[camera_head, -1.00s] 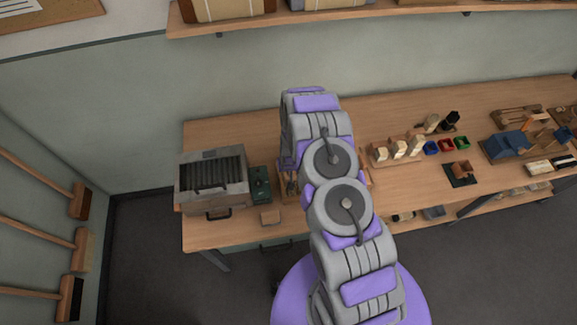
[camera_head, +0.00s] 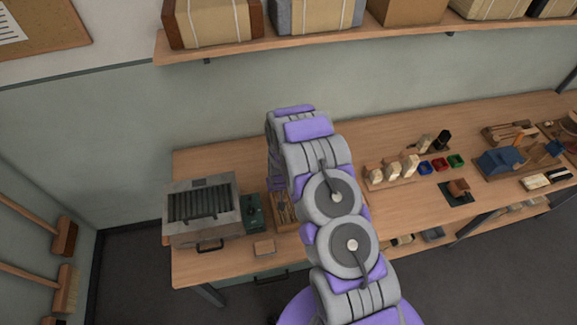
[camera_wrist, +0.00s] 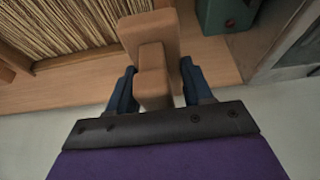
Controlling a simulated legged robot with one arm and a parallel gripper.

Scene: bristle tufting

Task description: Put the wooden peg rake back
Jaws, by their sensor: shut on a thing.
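In the wrist view my gripper (camera_wrist: 160,84) has its two blue fingers on either side of a plain wooden piece, which I take to be the wooden peg rake (camera_wrist: 150,38). Its narrow block sits between the fingers and its wider part reaches beyond them. No pegs show on it from here. In the head view my own arm hides the gripper and the rake. A wooden tray with tools (camera_head: 284,208) shows partly beside my arm on the bench.
A tray of straw-coloured bristles (camera_wrist: 65,25) and a green device (camera_wrist: 222,14) lie close to the gripper. A shelf with boxes hangs above.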

